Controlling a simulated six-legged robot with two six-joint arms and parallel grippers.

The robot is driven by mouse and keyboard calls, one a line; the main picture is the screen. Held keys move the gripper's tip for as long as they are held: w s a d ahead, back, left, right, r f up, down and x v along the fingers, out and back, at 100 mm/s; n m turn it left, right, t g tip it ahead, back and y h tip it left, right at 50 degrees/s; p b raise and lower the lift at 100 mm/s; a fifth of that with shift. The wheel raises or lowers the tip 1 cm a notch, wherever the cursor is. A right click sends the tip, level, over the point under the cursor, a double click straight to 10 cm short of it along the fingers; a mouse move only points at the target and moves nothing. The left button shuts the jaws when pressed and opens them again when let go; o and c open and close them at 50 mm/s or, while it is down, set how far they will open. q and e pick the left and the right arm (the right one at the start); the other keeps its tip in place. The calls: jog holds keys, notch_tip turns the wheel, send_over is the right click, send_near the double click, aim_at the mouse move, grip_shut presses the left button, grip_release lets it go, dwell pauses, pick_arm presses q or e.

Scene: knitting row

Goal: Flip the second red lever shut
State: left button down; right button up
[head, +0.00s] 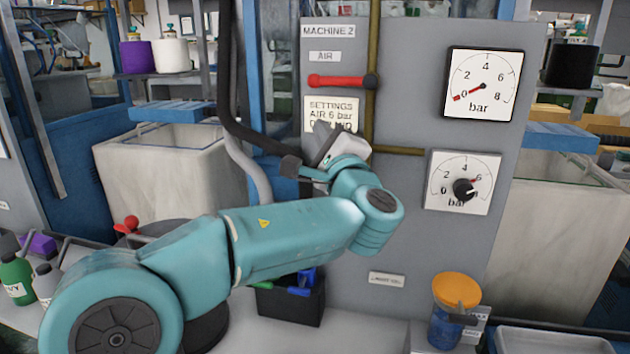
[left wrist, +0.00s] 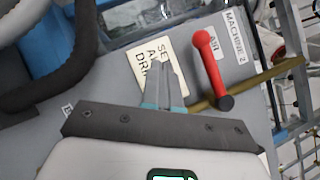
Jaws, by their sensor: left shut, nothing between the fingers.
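A red lever (head: 340,81) with a black pivot sits on the grey MACHINE 2 panel (head: 420,240), at a vertical brass pipe (head: 373,40). It lies horizontal, across the pipe's line, its handle pointing left from the pivot. It also shows in the left wrist view (left wrist: 208,58). My left gripper (head: 325,130) is at the lower edge of the SETTINGS card (head: 331,107), below the lever and apart from it. In the left wrist view its fingers (left wrist: 161,68) are shut and empty, over the card and beside the lever. My right gripper is not in view.
The upper gauge (head: 483,83) points to 0 bar; a dial with a black knob (head: 464,189) is below it. A black bin (head: 290,302) and an orange-lidded jar (head: 456,290) stand low in front. Red knobs (head: 128,225) show at left.

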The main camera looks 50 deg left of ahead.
pick_arm(q)
jog(key=s+d+f+b, duration=0.1)
jog(key=s+d+f, duration=0.2)
jog(key=s+f, duration=0.1)
jog(key=shift+s+d+f, duration=0.15)
jog(key=shift+s+d, duration=0.05)
jog(key=shift+s, duration=0.5)
